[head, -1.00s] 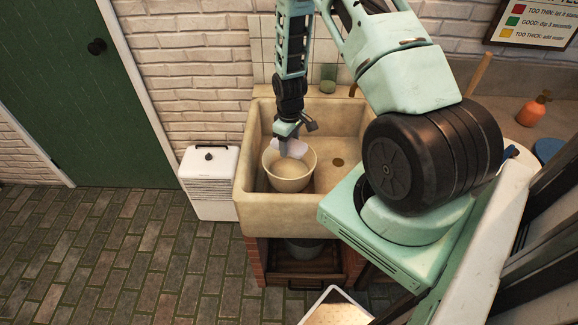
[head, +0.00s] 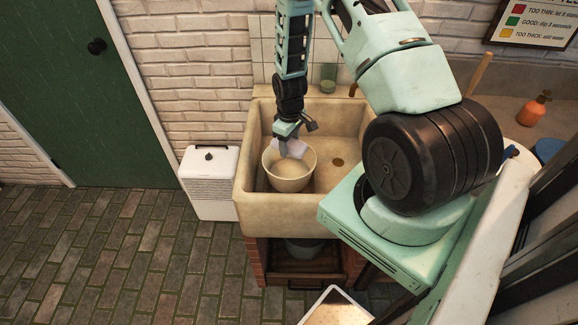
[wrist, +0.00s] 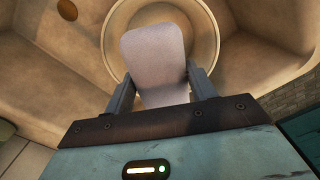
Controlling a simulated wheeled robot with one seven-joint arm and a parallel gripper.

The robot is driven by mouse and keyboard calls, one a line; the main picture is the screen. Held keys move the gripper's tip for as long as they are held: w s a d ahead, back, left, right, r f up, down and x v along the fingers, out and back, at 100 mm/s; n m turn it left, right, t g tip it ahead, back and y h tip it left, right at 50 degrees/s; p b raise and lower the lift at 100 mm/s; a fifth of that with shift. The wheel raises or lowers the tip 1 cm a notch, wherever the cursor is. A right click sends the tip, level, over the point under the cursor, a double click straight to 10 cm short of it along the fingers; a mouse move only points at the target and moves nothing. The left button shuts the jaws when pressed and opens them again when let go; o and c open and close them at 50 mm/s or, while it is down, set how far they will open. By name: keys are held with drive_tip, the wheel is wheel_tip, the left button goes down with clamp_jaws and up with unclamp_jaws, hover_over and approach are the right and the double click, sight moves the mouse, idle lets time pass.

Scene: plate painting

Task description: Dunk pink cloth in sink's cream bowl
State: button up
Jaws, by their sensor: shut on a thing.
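The cream bowl (head: 290,178) stands upright in the left part of the stone sink (head: 243,192). My gripper (head: 288,137) points down just above the bowl's back rim and is shut on a pale pinkish cloth (head: 290,149). In the wrist view the cloth (wrist: 154,58) sits between my two fingers (wrist: 160,88) as a rounded, flat piece. Its far end lies over the bowl's opening (wrist: 207,28). I cannot tell whether the cloth's lower end touches what is in the bowl.
A drain (head: 338,162) shows in the sink floor right of the bowl. A green glass (head: 328,78) stands on the back ledge. A white appliance (head: 210,180) stands left of the sink. An orange bottle (head: 532,110) is on the counter at right.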

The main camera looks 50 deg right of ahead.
sight(290, 142)
idle(0.4)
drive_tip(key=shift+r+p, duration=1.4)
drive_tip(key=shift+r, duration=0.6)
